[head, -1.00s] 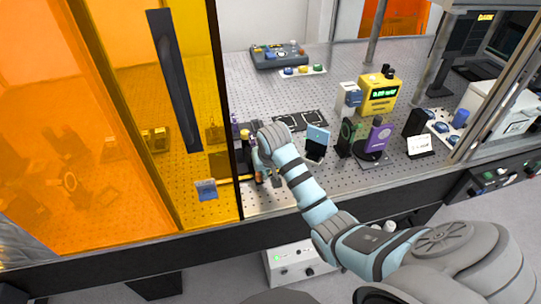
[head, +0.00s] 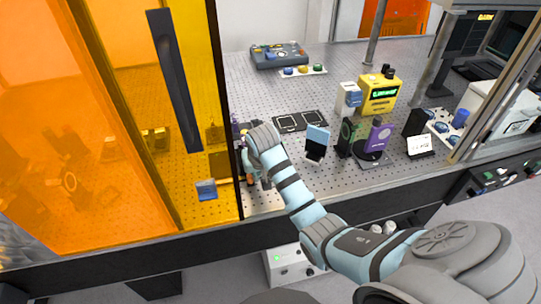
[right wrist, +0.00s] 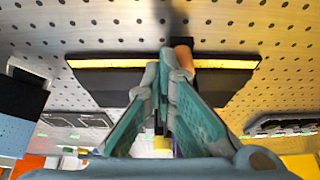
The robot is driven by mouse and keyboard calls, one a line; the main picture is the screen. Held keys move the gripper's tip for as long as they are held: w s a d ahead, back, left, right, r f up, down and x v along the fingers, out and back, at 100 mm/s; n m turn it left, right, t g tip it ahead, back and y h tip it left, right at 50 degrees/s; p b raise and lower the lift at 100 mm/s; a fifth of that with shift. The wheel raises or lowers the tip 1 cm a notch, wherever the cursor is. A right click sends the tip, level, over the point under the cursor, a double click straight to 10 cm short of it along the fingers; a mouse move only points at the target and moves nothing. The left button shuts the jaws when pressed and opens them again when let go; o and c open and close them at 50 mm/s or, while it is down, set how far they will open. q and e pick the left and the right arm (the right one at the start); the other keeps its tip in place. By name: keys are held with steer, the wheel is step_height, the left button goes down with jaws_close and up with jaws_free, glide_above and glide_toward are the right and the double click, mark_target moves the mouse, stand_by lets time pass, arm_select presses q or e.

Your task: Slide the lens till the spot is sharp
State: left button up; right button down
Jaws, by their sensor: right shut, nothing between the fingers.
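My right gripper (head: 249,165) is low over the table beside the edge of the orange panel. In the right wrist view its two fingers (right wrist: 165,68) are shut with nothing between them. Their tips are beside an orange cylinder (right wrist: 182,54), at a dark rail (right wrist: 110,76) with a yellow strip along it. Whether the fingers touch the cylinder I cannot tell. In the head view, a small orange part (head: 251,179) shows beside the gripper. I cannot clearly make out the lens, and no spot of light is discernible. My left gripper is out of view.
An orange see-through panel (head: 90,130) closes off the left. To the right are a light-blue-topped mount (head: 317,139), a purple block (head: 378,135), a white card (head: 419,146) and a yellow meter (head: 379,95). The perforated table (head: 275,95) is mostly clear behind.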

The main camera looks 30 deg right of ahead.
steer(key=shift+w+a, duration=0.25)
steer(key=shift+a, duration=0.55)
steer(key=shift+w+a, duration=0.1)
steer(key=shift+a, duration=0.1)
steer(key=shift+d, duration=0.1)
steer(key=shift+s+d, duration=0.25)
steer(key=shift+d, duration=0.2)
step_height(320, 180, up, 9)
stand_by(0.6)
